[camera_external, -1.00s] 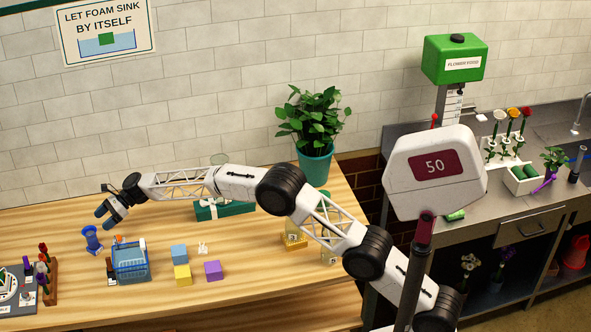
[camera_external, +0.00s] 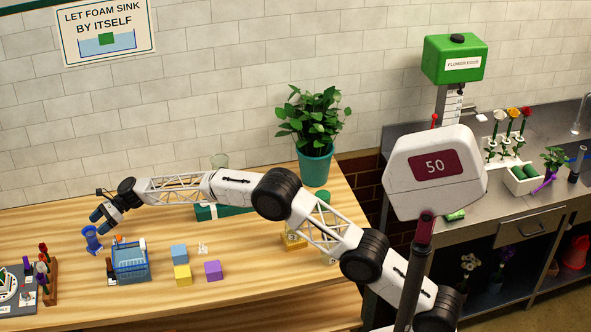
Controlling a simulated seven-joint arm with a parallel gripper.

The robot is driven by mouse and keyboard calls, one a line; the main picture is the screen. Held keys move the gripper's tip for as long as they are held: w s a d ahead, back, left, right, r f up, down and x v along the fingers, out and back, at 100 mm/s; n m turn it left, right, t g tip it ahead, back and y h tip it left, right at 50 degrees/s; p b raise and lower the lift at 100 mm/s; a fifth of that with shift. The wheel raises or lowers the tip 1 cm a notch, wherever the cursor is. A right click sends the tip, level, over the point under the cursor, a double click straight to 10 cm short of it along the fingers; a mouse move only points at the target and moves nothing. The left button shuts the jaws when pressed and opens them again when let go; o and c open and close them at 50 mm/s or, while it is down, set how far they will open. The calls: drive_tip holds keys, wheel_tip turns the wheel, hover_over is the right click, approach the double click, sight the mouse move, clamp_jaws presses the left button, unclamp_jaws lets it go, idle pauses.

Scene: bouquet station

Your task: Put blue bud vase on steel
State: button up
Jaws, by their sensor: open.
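The blue bud vase (camera_external: 92,240) stands upright on the wooden table at the left, just left of a blue wire basket.
The blue basket (camera_external: 131,262) with small items stands right of the vase. Blue, yellow (camera_external: 183,275) and purple blocks (camera_external: 213,270) lie further right. A rack of flowers (camera_external: 45,275) is at left. A potted plant (camera_external: 314,165) stands at the back. The steel counter holds flowers and a white bin (camera_external: 522,180).

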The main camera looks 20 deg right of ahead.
sight(89, 232)
drive_tip(key=shift+x, duration=2.55)
drive_tip(key=shift+f, duration=0.15)
clamp_jaws()
drive_tip(key=shift+r, duration=0.25)
wheel_tip(89, 232, up, 10)
drive_tip(key=shift+f, duration=0.15)
